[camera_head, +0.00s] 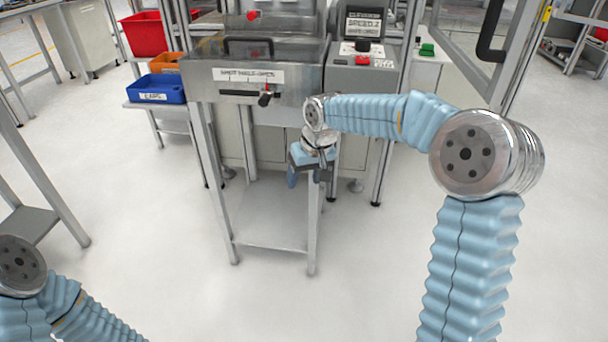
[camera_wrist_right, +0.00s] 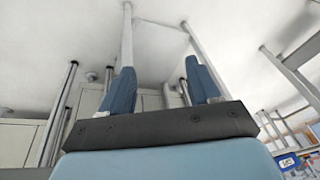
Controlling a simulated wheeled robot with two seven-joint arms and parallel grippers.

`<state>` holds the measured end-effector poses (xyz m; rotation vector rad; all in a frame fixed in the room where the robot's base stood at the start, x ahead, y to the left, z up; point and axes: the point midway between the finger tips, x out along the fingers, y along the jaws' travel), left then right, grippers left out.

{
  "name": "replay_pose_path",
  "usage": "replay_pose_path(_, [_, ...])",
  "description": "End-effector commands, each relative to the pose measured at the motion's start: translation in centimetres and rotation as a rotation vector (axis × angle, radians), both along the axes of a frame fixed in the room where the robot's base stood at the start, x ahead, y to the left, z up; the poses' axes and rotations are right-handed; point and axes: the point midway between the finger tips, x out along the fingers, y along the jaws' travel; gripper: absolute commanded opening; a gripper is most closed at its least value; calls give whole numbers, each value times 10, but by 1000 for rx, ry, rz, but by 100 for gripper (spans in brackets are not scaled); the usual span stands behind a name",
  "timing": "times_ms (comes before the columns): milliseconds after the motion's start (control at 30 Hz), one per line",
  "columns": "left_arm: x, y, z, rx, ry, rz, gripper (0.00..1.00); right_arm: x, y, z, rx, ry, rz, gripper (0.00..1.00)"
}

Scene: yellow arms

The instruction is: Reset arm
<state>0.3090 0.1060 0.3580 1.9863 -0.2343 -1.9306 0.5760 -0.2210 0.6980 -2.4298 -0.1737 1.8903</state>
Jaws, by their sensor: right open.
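My right arm, in a light blue ribbed sleeve, reaches in from the right in the head view. My right gripper (camera_head: 308,178) hangs in front of the machine, near the front right leg of its stand. In the right wrist view the right gripper (camera_wrist_right: 163,90) shows two blue fingers spread apart with nothing between them. Part of my left arm shows at the lower left of the head view. The left gripper is outside the picture.
A steel machine (camera_head: 290,90) stands ahead, with a control box (camera_head: 357,75) on its right. A blue bin (camera_head: 157,88), an orange bin (camera_head: 165,63) and a red bin (camera_head: 144,34) are at left. A low shelf (camera_head: 270,220) is below. The front floor is clear.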

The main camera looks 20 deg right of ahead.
Motion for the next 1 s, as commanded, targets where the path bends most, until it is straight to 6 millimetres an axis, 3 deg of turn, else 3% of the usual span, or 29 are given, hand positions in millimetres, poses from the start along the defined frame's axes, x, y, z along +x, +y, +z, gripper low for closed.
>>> replay_pose_path(167, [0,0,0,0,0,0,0,0,0,-1,1,1,0,62])
replay_pose_path(267, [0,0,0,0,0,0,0,-2,7,-20,15,13,11,62])
replay_pose_path(367, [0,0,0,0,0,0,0,-10,26,-67,57,40,30,62])
replay_pose_path(433, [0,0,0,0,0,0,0,-25,44,-117,104,66,42,62])
replay_pose_path(567, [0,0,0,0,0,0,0,-78,80,-212,200,124,30,62])
replay_pose_path(600, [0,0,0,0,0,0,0,-99,89,-238,225,141,17,62])
replay_pose_path(700, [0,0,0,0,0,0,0,-156,106,-288,266,181,-27,62])
replay_pose_path(833, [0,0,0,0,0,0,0,-222,115,-324,279,217,-86,62])
replay_pose_path(900, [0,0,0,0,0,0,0,-246,116,-333,276,229,-108,62])
replay_pose_path(1000, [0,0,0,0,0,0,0,-264,115,-339,270,236,-126,62])
